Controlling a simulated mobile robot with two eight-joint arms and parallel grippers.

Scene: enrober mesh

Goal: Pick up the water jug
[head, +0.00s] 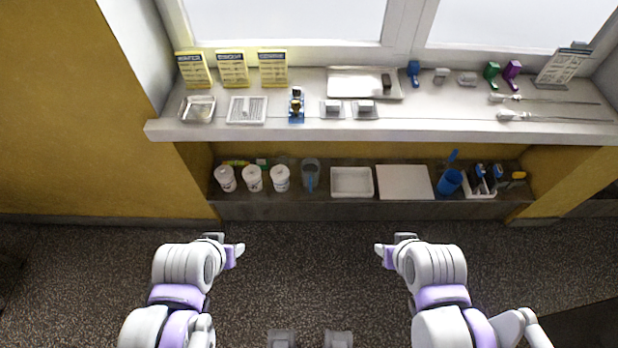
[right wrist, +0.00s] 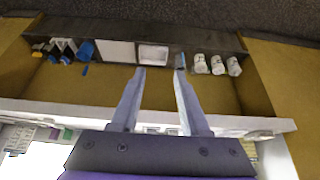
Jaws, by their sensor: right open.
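The water jug (head: 310,174) is a translucent grey-blue vessel standing on the low shelf under the counter, between a white tub and a white tray. In the right wrist view the jug (right wrist: 180,62) is a small bluish shape near the tip of one finger, partly hidden by it. My right gripper (head: 387,250) is in front of the shelf, to the right of the jug and well apart from it. In the right wrist view the gripper (right wrist: 157,78) is open and empty. My left gripper (head: 231,250) is in front of the shelf to the left; its jaw opening cannot be made out.
Several white tubs (head: 253,179) stand left of the jug. A white tray (head: 352,182), a white board (head: 405,182) and a blue cup (head: 449,182) are to its right. The counter (head: 420,124) overhangs the shelf (head: 345,209). The floor (head: 310,275) between my arms is clear.

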